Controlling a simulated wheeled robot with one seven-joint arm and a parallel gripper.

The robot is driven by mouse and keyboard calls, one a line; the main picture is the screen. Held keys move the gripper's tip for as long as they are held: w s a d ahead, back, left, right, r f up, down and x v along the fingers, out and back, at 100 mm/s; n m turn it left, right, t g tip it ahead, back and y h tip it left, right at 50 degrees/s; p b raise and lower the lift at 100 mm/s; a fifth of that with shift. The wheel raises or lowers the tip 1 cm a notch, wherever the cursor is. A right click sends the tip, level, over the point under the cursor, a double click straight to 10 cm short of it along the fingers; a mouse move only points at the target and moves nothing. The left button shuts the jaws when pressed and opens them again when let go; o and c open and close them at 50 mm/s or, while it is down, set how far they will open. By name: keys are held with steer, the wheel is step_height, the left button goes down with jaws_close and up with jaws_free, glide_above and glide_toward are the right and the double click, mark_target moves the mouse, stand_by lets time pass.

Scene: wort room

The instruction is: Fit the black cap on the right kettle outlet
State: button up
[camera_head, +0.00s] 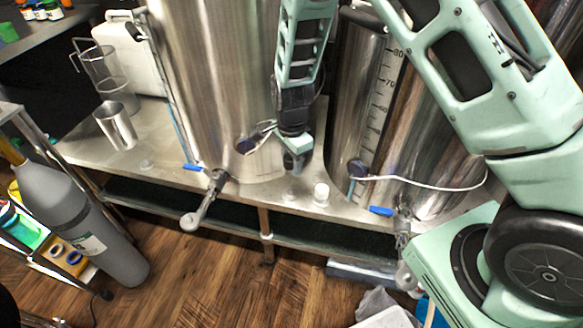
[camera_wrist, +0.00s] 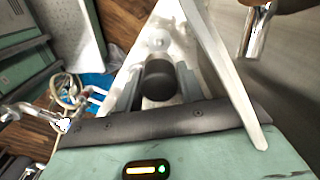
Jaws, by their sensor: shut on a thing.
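My gripper (camera_head: 297,158) is shut on the black cap (camera_wrist: 158,82), which shows between its two fingers in the wrist view. In the head view, the gripper hangs above the bench in front of the gap between the two kettles, with the dark cap low between its fingers. The right kettle (camera_head: 350,110) has its steel outlet (camera_head: 402,228) low on the front, right of and lower than the gripper in the picture. The cap is apart from this outlet. My arm hides part of the right kettle. Which fitting in the wrist view is this outlet, I cannot tell.
The left kettle (camera_head: 215,90) has an outlet (camera_head: 203,205) with a blue handle. A small white piece (camera_head: 321,194) stands near the bench edge (camera_head: 255,195). A white cable crosses the right kettle. A steel cup (camera_head: 116,125) and a grey gas cylinder (camera_head: 75,215) are at left.

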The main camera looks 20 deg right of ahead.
steer(key=shift+r, duration=0.2)
steer(key=shift+r+p, duration=2.2)
steer(key=shift+p, duration=0.05)
steer(key=shift+c, duration=1.1)
steer(key=shift+f, duration=0.1)
steer(key=shift+s+d, duration=0.1)
